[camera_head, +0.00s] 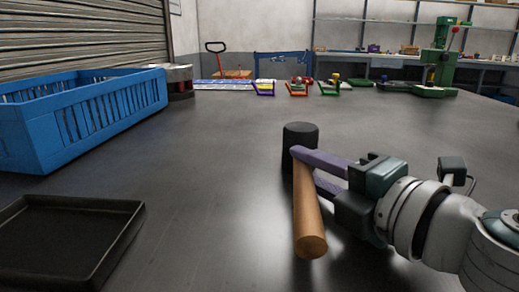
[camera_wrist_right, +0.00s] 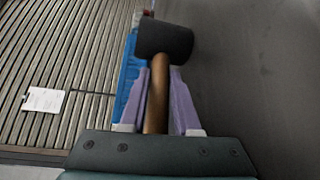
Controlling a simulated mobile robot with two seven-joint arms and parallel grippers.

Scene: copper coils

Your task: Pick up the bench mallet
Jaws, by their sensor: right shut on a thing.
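The bench mallet has a black cylindrical head (camera_head: 300,136) and a brown wooden handle (camera_head: 308,212). In the head view its handle points toward me and its head is at the far end. My right gripper (camera_head: 306,168) comes in from the right, its purple fingers at the handle just below the head. It is shut on the mallet handle. In the right wrist view the handle (camera_wrist_right: 158,92) runs between the two purple fingers, with the black head (camera_wrist_right: 164,40) beyond them. I cannot tell whether the mallet touches the table. My left gripper is not in view.
A blue slatted crate (camera_head: 110,108) stands at the left on the dark table (camera_head: 225,165). A black tray (camera_head: 125,215) lies at the front left. Small coloured items and a green press (camera_head: 440,62) are at the back. The table's middle is clear.

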